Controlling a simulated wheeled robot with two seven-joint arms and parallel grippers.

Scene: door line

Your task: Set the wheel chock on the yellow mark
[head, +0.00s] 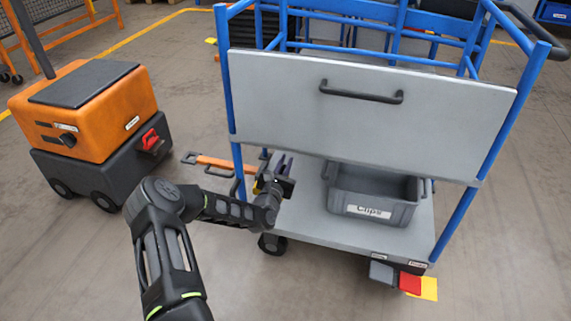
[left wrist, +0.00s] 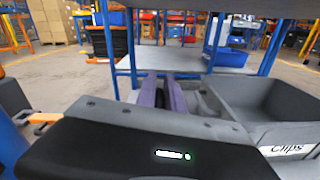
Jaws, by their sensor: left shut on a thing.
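My left gripper (head: 283,172) reaches in over the left part of the cart's lower shelf, below the grey panel. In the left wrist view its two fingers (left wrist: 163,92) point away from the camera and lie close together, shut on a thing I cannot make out. I cannot pick out the wheel chock for sure. A yellow patch (head: 429,288), which looks like the yellow mark, lies on the floor at the cart's near right corner. A red block (head: 410,283) and a grey block (head: 381,272) sit beside it, covering part of it. My right gripper is not in view.
The blue-framed cart has a grey panel (head: 370,110) above its lower shelf (head: 310,216). A grey bin labelled Clips (head: 375,197) stands right of my gripper. An orange tug (head: 100,105) stands left, with an orange bar (head: 213,161) toward the cart. The right floor is clear.

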